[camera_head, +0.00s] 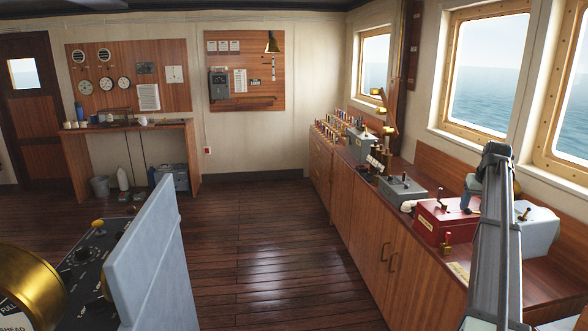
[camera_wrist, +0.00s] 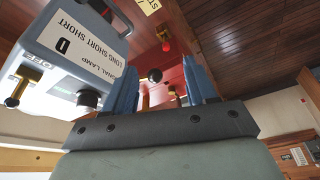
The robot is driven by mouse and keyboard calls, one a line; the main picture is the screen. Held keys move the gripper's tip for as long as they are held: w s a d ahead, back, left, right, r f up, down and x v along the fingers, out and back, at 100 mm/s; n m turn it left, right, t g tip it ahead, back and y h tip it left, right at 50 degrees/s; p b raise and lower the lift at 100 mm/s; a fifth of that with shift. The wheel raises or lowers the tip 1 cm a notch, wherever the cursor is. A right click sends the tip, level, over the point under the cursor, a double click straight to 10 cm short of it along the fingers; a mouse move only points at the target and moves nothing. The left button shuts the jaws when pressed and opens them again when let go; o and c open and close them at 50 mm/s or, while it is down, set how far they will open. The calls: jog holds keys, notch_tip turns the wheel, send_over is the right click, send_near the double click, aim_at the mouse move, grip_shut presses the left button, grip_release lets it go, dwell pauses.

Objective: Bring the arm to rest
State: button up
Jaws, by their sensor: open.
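My arm rises at the right of the head view, in front of the long wooden console. My gripper (camera_wrist: 162,78) shows two blue fingers spread apart in the wrist view, with nothing seen between them. In the head view its blue fingers (camera_head: 468,197) show partly, above the red box (camera_head: 432,222); the arm hides the rest. In the wrist view, the red surface and a black knob (camera_wrist: 155,75) appear beyond the fingers. I cannot tell whether they touch anything.
A pale grey signal lamp box (camera_head: 538,236) stands right of my arm; it also shows close to the fingers in the wrist view (camera_wrist: 75,45). A grey lever box (camera_head: 402,189) sits farther along the console (camera_head: 395,245). Windows line the right wall. The middle floor is clear.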

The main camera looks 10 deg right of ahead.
jog(key=a+f+n+g+y, duration=0.1)
jog(key=a+f+n, duration=0.1)
jog(key=a+f, duration=2.15)
jog(key=s+a+f+n+g, duration=0.1)
jog(key=s+a+f, duration=0.5)
jog(key=a+f, duration=0.45)
jog(key=s+a+f+n+g, duration=0.1)
jog(key=s+a+f, duration=0.55)
jog(key=a, duration=0.75)
jog(key=s+a+f, duration=0.6)
jog(key=s+a, duration=0.1)
jog(key=s, duration=0.2)
jog(key=s+f+g, duration=0.3)
jog(key=s+f, duration=0.7)
jog(key=s, duration=0.4)
jog(key=s+f+g, duration=0.4)
jog(key=s+f, duration=0.6)
jog(key=s, duration=0.5)
jog(key=shift+d+n, duration=0.2)
jog(key=shift+n, duration=0.1)
